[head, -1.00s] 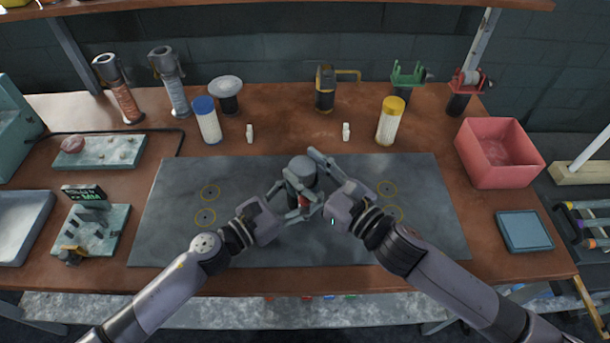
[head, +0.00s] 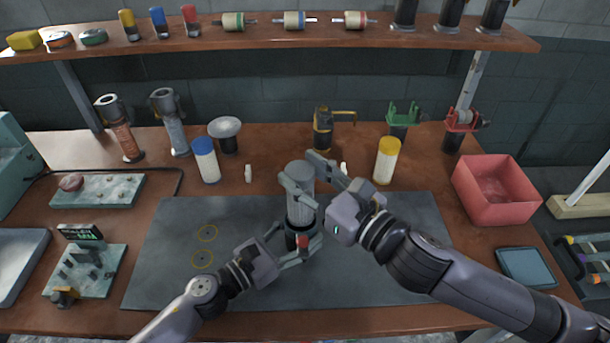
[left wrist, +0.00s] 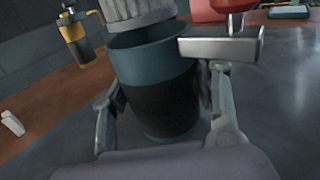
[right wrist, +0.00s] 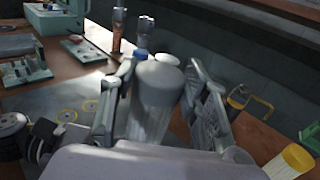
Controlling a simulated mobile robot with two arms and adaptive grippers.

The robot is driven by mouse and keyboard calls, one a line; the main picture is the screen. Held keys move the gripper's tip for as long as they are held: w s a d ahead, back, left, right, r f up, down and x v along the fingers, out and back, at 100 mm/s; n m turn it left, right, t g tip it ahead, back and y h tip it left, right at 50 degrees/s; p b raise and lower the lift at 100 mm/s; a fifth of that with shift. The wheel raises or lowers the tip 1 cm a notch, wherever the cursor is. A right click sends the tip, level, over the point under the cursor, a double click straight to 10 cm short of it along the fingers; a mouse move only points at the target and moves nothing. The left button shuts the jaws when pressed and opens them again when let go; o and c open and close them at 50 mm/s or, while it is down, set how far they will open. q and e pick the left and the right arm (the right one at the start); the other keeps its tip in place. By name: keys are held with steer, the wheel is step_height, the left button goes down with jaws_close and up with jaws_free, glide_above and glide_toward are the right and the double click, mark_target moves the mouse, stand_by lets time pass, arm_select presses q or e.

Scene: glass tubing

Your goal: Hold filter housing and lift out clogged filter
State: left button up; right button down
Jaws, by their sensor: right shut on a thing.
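The filter housing (left wrist: 155,90) is a dark teal cup with a black band, upright on the grey mat. A red part and a metal bracket are at its rim. My left gripper (head: 298,243) has its fingers on both sides of the band, shut on the housing. The clogged filter (head: 300,178), a grey ribbed cylinder, stands upright above the housing; it also shows in the right wrist view (right wrist: 158,90). Its lower end is at the housing's mouth in the left wrist view. My right gripper (head: 303,172) is shut on the filter's upper part.
A blue-capped cylinder (head: 206,160) and a yellow-capped one (head: 387,160) stand behind the mat (head: 400,270). A red bin (head: 497,190) is at the right. A grey round-topped stand (head: 226,132) is at the back. Much of the mat on both sides is bare.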

arm_select(q)
steer(key=o, duration=0.4)
